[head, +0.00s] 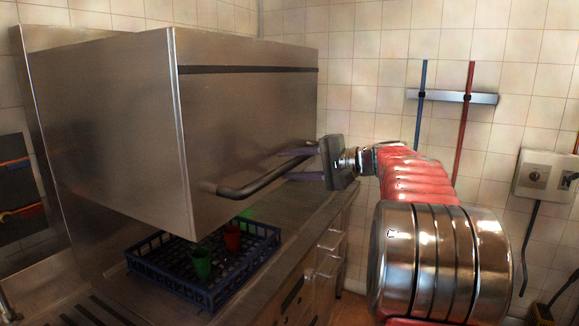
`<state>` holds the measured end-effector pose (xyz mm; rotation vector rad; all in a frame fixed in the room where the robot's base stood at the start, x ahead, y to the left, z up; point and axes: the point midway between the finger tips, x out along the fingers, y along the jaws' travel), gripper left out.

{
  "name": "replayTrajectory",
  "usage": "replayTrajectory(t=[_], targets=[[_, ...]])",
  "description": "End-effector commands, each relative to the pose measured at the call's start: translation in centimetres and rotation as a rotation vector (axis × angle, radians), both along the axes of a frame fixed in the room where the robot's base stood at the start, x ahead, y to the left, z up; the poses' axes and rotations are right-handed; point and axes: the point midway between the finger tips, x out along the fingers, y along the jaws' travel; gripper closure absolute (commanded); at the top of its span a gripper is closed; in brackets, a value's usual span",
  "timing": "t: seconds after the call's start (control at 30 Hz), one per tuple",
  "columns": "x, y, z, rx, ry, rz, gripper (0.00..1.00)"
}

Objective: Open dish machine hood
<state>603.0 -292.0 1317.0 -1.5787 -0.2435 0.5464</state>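The dish machine hood (245,110) is a large brushed-steel box at the left in the head view. Its lower edge is clear of the counter, with a rack showing beneath it. A grey bar handle (258,180) runs along the hood's lower front. My gripper (290,165) is at the handle's right end, pointing left. Its two dark fingers are apart, one above and one below the bar. I cannot tell whether either finger touches it.
A blue dish rack (172,287) under the hood holds a green cup (201,263) and a red cup (232,239). The steel counter (318,205) has drawers along its front. A wall rail (455,97) holds a blue and a red pole. A control box (543,178) is at the right.

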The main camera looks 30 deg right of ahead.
Motion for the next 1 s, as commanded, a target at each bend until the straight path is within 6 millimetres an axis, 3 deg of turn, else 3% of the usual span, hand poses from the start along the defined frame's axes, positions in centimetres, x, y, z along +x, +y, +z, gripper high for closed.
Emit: replayTrajectory(t=[0.37, 1.0], targets=[[-1.2, -0.7, 0.3, -0.001, 0.0, -0.003, 0.63], [-10.2, -5.6, 2.2, -0.002, 0.0, -0.002, 0.63]])
